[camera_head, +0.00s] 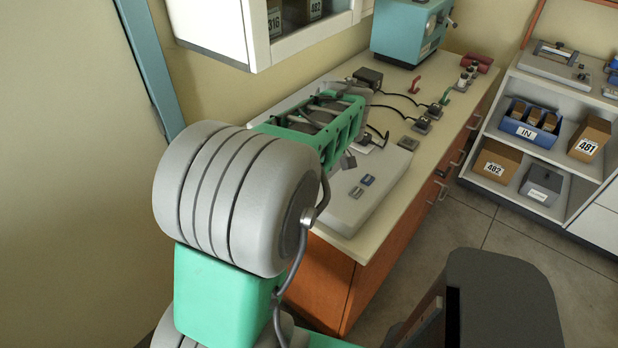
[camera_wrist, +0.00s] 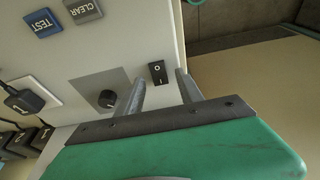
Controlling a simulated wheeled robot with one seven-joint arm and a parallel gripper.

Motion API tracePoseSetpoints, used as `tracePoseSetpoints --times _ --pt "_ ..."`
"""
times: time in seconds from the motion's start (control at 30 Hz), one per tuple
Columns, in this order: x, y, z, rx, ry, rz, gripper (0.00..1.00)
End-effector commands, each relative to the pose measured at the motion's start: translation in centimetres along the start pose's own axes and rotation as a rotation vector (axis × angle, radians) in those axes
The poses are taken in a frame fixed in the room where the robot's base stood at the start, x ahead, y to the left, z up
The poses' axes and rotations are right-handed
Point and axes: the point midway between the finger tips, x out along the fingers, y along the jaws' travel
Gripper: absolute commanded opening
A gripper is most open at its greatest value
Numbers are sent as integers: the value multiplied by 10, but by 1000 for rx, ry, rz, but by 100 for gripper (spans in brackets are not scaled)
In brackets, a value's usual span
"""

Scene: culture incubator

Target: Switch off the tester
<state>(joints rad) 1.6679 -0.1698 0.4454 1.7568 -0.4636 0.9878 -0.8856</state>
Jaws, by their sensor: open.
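The tester is a pale grey box (camera_head: 350,212) on the near end of the bench; its panel (camera_wrist: 120,45) fills the upper left of the wrist view. On the panel are a black rocker switch (camera_wrist: 158,73) marked O and I, a round black knob (camera_wrist: 106,98) on a grey plate, a blue TEST button (camera_wrist: 42,23) and a grey CLEAR button (camera_wrist: 83,9). My gripper (camera_wrist: 161,76) is open and empty, its fingers on either side of the switch in the picture. I cannot tell whether they touch the panel or which side of the rocker is pressed. My arm hides part of the tester in the head view.
Black plugs (camera_wrist: 24,100) with cables sit beside the knob. Further along the bench (camera_head: 440,125) are small cabled boxes (camera_head: 422,124) and a teal machine (camera_head: 408,30). A white wall cabinet (camera_head: 225,30) hangs close to my arm. Shelves (camera_head: 545,155) with boxes stand right, across open floor.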

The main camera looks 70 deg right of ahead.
Motion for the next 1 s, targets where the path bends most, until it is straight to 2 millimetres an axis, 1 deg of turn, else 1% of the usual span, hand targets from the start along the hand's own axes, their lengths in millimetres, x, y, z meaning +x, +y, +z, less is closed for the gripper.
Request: tracePoseSetpoints --times 0.3,0.4,0.5,0.83,0.87,0.93,0.97,1.0 --pt "-61 1 0 1 1 4 44" --pt "-72 1 0 0 1 4 44" --pt "-75 0 0 0 0 2 44" --pt "-74 -1 -1 -2 0 1 44" --pt "-74 -3 -4 -4 0 0 44" --pt "-69 -16 -21 -20 0 -6 44" --pt "-66 -26 -32 -30 -1 -9 44" --pt "-61 -43 -50 -48 -2 -15 44"
